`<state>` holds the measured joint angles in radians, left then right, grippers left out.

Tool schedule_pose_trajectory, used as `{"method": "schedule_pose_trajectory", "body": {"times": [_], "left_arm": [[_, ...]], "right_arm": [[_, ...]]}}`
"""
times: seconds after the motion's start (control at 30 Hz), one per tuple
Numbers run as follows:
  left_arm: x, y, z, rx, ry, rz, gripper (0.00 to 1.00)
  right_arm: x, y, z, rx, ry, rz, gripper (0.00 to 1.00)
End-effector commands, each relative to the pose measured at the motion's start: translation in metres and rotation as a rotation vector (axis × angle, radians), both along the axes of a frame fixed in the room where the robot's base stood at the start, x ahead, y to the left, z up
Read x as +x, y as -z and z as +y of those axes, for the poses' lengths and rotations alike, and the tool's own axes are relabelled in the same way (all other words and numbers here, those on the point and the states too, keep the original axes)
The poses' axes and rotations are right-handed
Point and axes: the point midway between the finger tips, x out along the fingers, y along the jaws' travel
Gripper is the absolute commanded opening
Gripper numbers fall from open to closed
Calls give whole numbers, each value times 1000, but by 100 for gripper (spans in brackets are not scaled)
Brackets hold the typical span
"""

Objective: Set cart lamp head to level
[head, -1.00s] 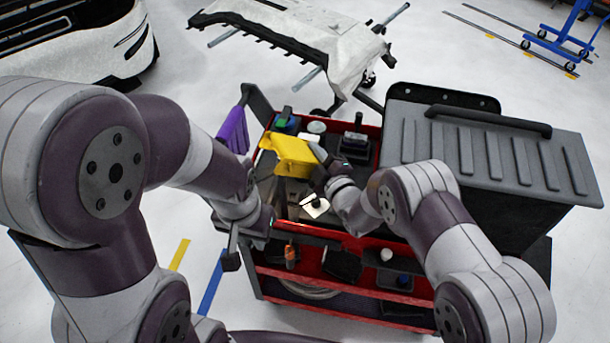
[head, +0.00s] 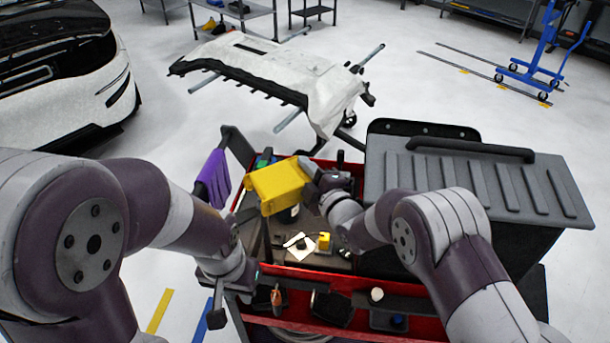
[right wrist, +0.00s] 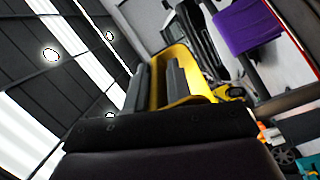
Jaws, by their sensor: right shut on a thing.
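The yellow lamp head (head: 278,187) is above the red cart's tray, its long side sloping a little in the head view. My right gripper (head: 322,180) is shut on the right end of the lamp head. In the right wrist view the yellow lamp head (right wrist: 180,75) lies at the dark gripper fingers (right wrist: 158,88). A bright patch (head: 299,247) shows on the tray below. My left gripper (head: 240,282) is low at the cart's near left corner; its fingers cannot be made out.
The red cart (head: 350,283) has a purple cloth (head: 213,178) at its left handle and a large black ribbed box (head: 480,190) on its right. A small yellow item (head: 324,241) stands on the tray. A white bumper (head: 270,75) rests on a stand behind.

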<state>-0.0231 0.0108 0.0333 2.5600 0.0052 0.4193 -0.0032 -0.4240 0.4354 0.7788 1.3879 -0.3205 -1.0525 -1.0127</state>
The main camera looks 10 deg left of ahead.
Motion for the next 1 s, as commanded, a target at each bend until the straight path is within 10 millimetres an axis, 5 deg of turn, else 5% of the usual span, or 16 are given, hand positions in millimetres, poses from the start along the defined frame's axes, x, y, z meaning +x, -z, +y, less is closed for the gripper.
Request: {"method": "schedule_pose_trajectory", "body": {"times": [0.47, 0.5, 1.0], "left_arm": [[0, 0, 0, 0, 0, 0, 21], [0, 0, 0, 0, 0, 0, 21], [0, 0, 0, 0, 0, 0, 21]], "right_arm": [[0, -8, 3, 8, -4, -10, 0], [0, -8, 3, 8, -5, -10, 35], [-2, -4, 3, 2, -9, -4, 36]]}}
